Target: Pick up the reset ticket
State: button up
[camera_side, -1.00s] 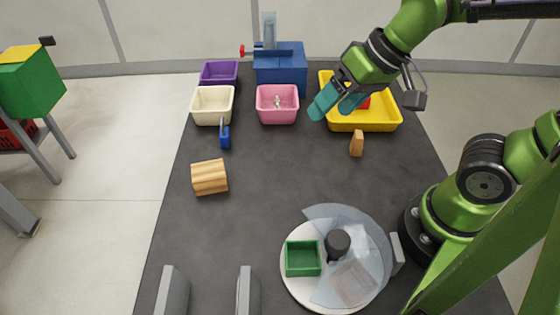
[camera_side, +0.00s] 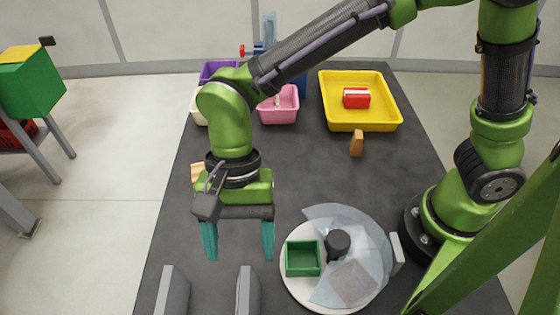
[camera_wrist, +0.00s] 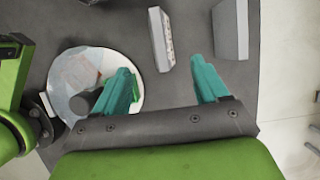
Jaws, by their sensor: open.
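I cannot pick out a reset ticket for certain in either view. My gripper (camera_side: 239,254) is open and empty, pointing down above the front left of the dark table. In the wrist view, its two teal fingers (camera_wrist: 160,66) stand wide apart with nothing between them. Two grey upright blocks stand near it: a left one (camera_side: 172,291) and a right one (camera_side: 247,291). In the wrist view, one block (camera_wrist: 160,40) shows a speckled narrow face, and the other (camera_wrist: 231,28) is plain.
A white round plate (camera_side: 300,290) with a green bin (camera_side: 302,259) and a clear cover (camera_side: 372,233) lies right of my gripper. A yellow tray (camera_side: 390,122) holds a red-and-white block (camera_side: 356,98). A pink bin (camera_side: 286,113) and an orange-brown piece (camera_side: 356,143) stand farther back.

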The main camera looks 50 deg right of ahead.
aim_at(246, 307)
jog(key=x, duration=1.3)
jog(key=shift+s+a+f, duration=0.1)
jog(key=shift+a+f, duration=0.05)
jog(key=shift+f, duration=0.2)
jog(key=c, duration=1.1)
